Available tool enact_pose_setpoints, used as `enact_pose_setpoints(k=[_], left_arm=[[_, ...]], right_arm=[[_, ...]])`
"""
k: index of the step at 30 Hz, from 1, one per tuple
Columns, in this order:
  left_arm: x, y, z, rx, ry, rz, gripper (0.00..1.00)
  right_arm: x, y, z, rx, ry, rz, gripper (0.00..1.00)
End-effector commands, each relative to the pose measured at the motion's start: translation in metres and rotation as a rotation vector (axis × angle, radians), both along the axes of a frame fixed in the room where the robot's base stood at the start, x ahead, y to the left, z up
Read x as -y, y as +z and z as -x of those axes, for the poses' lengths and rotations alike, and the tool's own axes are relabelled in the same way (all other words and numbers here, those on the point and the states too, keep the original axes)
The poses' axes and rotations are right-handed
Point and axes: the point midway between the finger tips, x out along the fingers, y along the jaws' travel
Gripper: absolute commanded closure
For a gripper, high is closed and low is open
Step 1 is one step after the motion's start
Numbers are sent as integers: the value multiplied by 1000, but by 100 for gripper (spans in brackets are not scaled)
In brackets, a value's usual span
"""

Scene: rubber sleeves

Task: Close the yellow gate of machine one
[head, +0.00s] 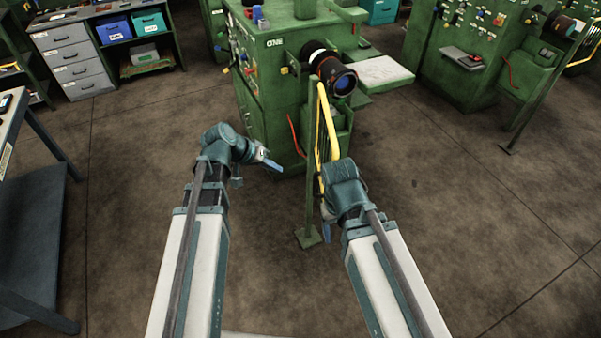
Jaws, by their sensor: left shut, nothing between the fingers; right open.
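Machine one (262,75) is the green machine at the top middle, with "ONE" on its front. Its yellow gate (321,125) is seen nearly edge-on beside a thin green post (309,190), below a black cylinder (333,72). The gate's lower end is hidden behind my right wrist. My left gripper (271,162) is shut and empty, left of the post and in front of the machine's lower body. My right gripper (326,228) is open, low beside the post and below the gate; my wrist hides part of it. I cannot tell whether it touches the gate.
The post's foot (308,238) stands on the floor between my arms. Another green machine (475,50) with a yellow gate (584,45) stands at right. A drawer cabinet (73,60) and blue bin (114,31) are at upper left; a bench (30,230) is at left. The right floor is clear.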

Motion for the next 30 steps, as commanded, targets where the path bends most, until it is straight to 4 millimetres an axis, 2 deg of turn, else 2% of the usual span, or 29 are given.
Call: enact_pose_setpoints(k=[5,20,24,30], left_arm=[[8,-19,-6,-1,-2,-2,100],[47,-85,-36,-3,-3,-2,100],[67,-80,-35,-2,-4,-3,100],[84,-80,-35,-2,-2,-2,100]], right_arm=[[0,-18,0,0,3,1,31],[0,-85,0,0,3,1,31],[0,-80,0,0,2,1,31],[0,-80,0,0,2,1,31]])
